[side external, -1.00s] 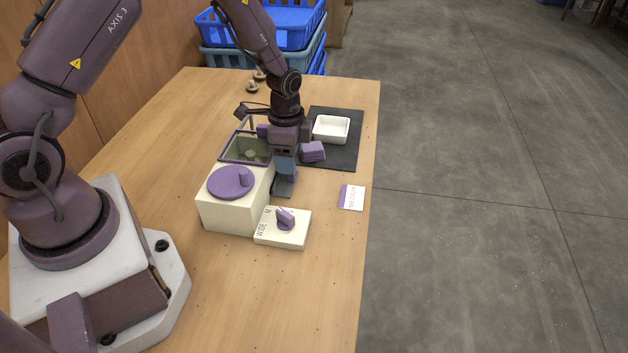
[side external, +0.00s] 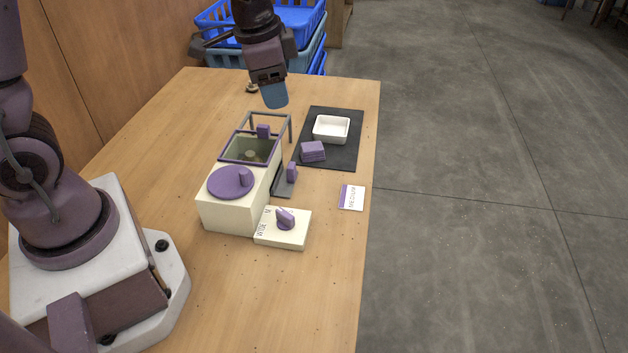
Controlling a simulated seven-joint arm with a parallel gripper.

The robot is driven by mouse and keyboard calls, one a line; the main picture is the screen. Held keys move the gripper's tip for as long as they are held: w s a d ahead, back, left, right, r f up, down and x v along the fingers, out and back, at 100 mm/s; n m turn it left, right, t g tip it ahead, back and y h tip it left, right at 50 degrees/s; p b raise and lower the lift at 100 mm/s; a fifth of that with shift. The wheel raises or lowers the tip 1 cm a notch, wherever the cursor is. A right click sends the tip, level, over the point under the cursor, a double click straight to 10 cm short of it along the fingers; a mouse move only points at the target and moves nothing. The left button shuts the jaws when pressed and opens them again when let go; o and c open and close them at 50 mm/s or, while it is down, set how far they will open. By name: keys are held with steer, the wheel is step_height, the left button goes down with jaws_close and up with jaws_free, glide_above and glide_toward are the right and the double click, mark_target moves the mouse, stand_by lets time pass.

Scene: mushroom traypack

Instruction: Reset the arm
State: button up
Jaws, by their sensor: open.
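My gripper (side external: 274,92) hangs in the air above the far part of the table, clear of everything on it. Its finger end shows as a blue-grey piece pointing down, and nothing is seen held in it. Below it stands a cream box (side external: 228,215) with a purple round lid or dial (side external: 230,182) and a purple-framed open bin (side external: 236,160). A purple block (side external: 291,172) stands on a dark plate (side external: 284,187) beside the box.
A white tray (side external: 331,141) and a purple stack (side external: 313,151) sit on a dark mat (side external: 346,158). A cream knob panel (side external: 280,240) and a label card (side external: 351,197) lie nearer. Mushrooms (side external: 252,88) and blue crates (side external: 285,28) are at the back. The near table is clear.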

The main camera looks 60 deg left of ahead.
steer(key=s+d+r+n+t, duration=0.1)
steer(key=s+d+r+n, duration=0.1)
steer(key=s+r, duration=0.3)
steer(key=s+d+r+n+t, duration=0.2)
steer(key=s+r, duration=0.4)
steer(key=s, duration=0.4)
steer(key=shift+s+n, duration=0.15)
steer(key=shift+n, duration=0.45)
